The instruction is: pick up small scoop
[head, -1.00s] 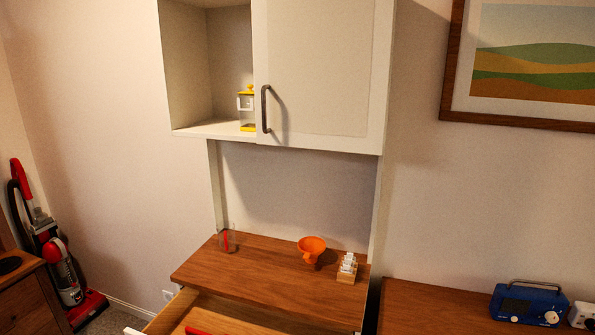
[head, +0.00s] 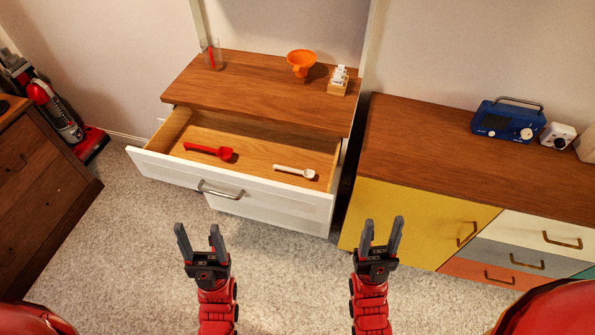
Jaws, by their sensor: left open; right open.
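Two scoops lie apart in the open top drawer (head: 252,148) of the hutch. The red scoop (head: 210,151) is on the left and looks larger. The white scoop (head: 296,172) is on the right and looks smaller, with its bowl towards the right. My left gripper (head: 200,238) is open and empty, in front of the drawer and below its handle in the picture. My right gripper (head: 383,236) is open and empty, to the right of the drawer front, in front of the yellow cabinet door. Neither gripper touches a scoop.
On the wooden counter (head: 250,95) above the drawer stand a clear container (head: 212,56), an orange funnel (head: 301,64) and a wooden holder with white pieces (head: 338,81). A sideboard (head: 440,130) with a blue radio (head: 507,121) is at right. Carpet in front is clear.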

